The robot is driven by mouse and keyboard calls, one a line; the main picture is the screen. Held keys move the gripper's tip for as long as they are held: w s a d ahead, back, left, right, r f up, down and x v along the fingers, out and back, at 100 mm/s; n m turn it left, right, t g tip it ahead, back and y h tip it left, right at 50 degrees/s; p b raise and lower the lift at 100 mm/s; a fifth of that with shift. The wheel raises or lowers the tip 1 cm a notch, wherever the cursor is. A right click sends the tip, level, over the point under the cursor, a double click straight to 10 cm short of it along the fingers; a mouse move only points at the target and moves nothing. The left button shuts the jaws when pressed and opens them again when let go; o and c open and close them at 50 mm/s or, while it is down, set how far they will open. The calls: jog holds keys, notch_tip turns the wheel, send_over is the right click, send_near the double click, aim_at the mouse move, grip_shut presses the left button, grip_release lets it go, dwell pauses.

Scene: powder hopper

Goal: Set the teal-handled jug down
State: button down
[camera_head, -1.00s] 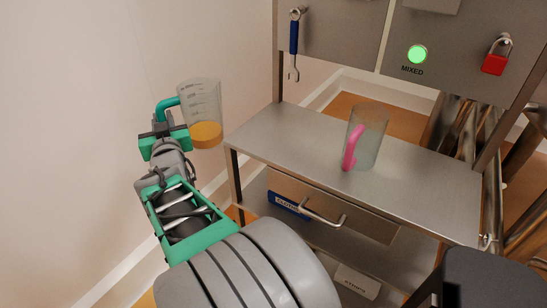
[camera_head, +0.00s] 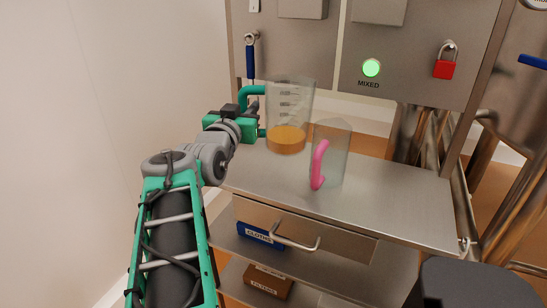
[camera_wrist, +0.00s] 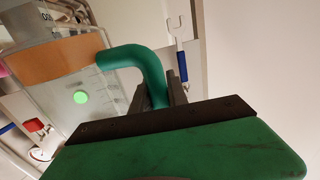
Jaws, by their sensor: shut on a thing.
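The teal-handled jug (camera_head: 290,112) is clear with graduation marks and holds orange-brown contents at its bottom. It is upright at the back left of the steel table (camera_head: 375,203); I cannot tell whether its base touches the top. My gripper (camera_head: 256,112) is shut on its teal handle at the jug's left side. In the wrist view the teal handle (camera_wrist: 140,62) runs between the dark fingers, with the clear jug wall (camera_wrist: 55,100) beyond. A clear jug with a pink handle (camera_head: 332,155) stands on the table, just right of and nearer than the held jug.
Behind the table is a steel panel with a green MIXED light (camera_head: 371,68), a red padlock (camera_head: 445,66) and a hanging blue-handled wrench (camera_head: 250,60). A drawer (camera_head: 300,230) is below the tabletop. The tabletop's right half is clear.

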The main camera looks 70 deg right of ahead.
jog(key=shift+w+d+f, duration=1.25)
jog(key=shift+w+f, duration=0.7)
jog(key=shift+f, duration=0.2)
jog(key=shift+w+d+f, duration=1.25)
jog(key=shift+w+f, duration=0.65)
jog(key=shift+f, duration=0.2)
jog(key=shift+w+d+f, duration=1.25)
jog(key=shift+w+f, duration=0.7)
jog(key=shift+f, duration=0.2)
jog(key=shift+b, duration=0.35)
jog(key=shift+f, duration=0.2)
jog(key=c, duration=1.3)
grip_release()
